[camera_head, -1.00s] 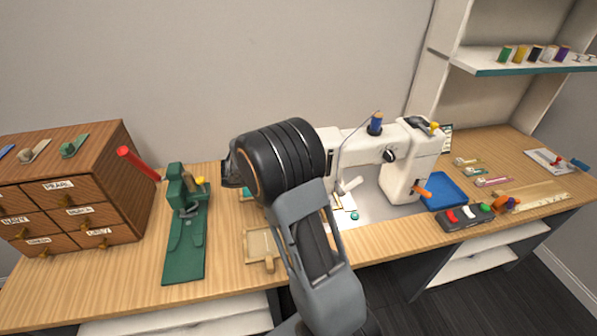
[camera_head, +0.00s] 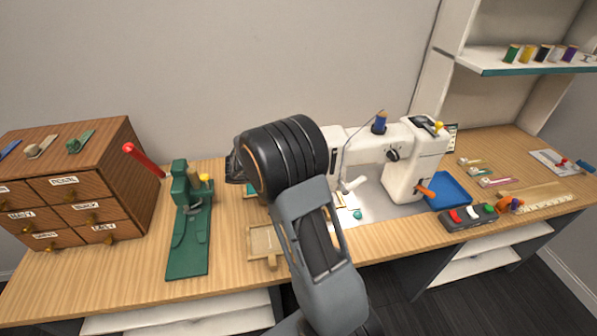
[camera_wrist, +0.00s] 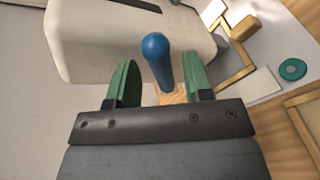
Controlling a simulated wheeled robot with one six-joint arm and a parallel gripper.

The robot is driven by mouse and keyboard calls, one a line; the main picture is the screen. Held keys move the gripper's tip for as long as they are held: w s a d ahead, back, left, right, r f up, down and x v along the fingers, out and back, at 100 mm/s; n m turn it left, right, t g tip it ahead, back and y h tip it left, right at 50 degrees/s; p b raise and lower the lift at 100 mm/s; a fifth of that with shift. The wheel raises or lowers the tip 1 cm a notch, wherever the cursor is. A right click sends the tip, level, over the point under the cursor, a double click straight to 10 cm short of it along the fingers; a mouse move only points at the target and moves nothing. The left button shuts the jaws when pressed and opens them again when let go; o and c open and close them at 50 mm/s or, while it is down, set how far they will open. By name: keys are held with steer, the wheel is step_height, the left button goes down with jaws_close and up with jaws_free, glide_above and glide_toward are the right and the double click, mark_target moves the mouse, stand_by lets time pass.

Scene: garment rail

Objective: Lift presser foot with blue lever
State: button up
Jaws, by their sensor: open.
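The white sewing machine (camera_head: 412,165) stands on the wooden table, right of my arm in the head view. In the wrist view its white body (camera_wrist: 130,40) fills the upper left. The blue lever (camera_wrist: 156,58), with a round knob, points toward the wrist camera. My gripper (camera_wrist: 160,80) is open, its green fingers on either side of the lever, with visible gaps to both. The head view hides the lever and my gripper behind my arm. I cannot make out the presser foot for sure.
A green press with a red handle (camera_head: 188,235) and a wooden drawer cabinet (camera_head: 85,185) stand left. A small wooden tray (camera_head: 262,243) lies near my arm. A blue tray (camera_head: 447,190) and a button box (camera_head: 468,216) are right of the machine. A teal ring (camera_wrist: 292,69) lies nearby.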

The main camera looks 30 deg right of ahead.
steer(key=b+v, duration=0.1)
steer(key=v, duration=1.3)
steer(key=shift+d, duration=0.1)
